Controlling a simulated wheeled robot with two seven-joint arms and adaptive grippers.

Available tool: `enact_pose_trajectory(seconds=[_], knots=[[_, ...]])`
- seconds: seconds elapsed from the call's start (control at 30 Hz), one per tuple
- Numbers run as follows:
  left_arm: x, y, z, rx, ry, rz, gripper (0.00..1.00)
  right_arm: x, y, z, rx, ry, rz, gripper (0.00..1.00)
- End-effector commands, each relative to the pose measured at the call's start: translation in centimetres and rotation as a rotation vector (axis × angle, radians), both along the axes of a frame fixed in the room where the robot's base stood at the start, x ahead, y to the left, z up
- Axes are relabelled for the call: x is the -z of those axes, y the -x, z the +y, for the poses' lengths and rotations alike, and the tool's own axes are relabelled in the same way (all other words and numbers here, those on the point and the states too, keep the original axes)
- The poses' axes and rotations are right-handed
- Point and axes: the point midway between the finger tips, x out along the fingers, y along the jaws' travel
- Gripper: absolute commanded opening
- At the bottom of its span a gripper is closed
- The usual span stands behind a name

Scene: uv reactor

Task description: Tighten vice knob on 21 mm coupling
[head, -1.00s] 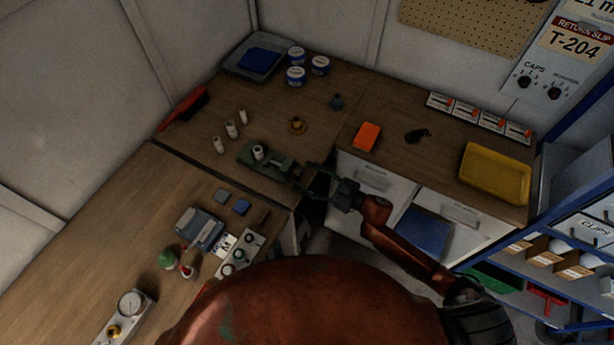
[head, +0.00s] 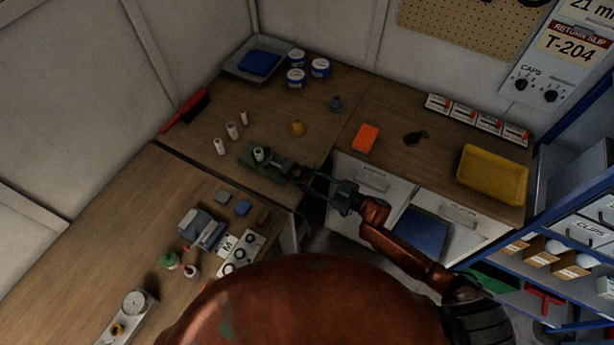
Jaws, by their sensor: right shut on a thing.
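The green vice (head: 270,163) sits on the wooden bench near its front edge, with a small white coupling (head: 258,154) upright in it. The vice knob is at its right end, largely hidden by my fingers. My right gripper (head: 307,177) comes in from the right and is shut at the knob end of the vice. The contact itself is small and dark. My left gripper is not in view.
A brass fitting (head: 297,128) and a grey fitting (head: 336,104) stand behind the vice. An orange block (head: 366,138) and a yellow tray (head: 493,174) lie to the right. A grey device (head: 203,229) is on the front-left bench.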

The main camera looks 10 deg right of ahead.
Motion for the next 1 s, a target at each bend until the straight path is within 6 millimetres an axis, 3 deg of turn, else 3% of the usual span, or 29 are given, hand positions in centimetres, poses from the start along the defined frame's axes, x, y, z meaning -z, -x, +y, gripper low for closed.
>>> enact_pose_trajectory(seconds=[0.03,0.2,0.6,0.63,0.87,1.0], knots=[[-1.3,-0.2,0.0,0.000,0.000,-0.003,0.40,-0.6,0.0,0.0,0.000,-0.023,0.037,0.13],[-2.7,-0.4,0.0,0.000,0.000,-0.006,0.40,-0.4,0.0,0.0,0.000,-0.108,0.153,0.13],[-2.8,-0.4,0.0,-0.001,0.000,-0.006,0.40,0.0,0.0,0.0,0.001,-0.141,0.195,0.13],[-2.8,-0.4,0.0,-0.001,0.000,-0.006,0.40,0.0,0.0,0.0,0.001,-0.141,0.195,0.38],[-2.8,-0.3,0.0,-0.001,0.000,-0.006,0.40,0.0,0.0,0.0,0.001,-0.140,0.195,0.54],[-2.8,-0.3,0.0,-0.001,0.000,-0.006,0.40,0.0,0.1,0.0,0.001,-0.140,0.195,0.55]])
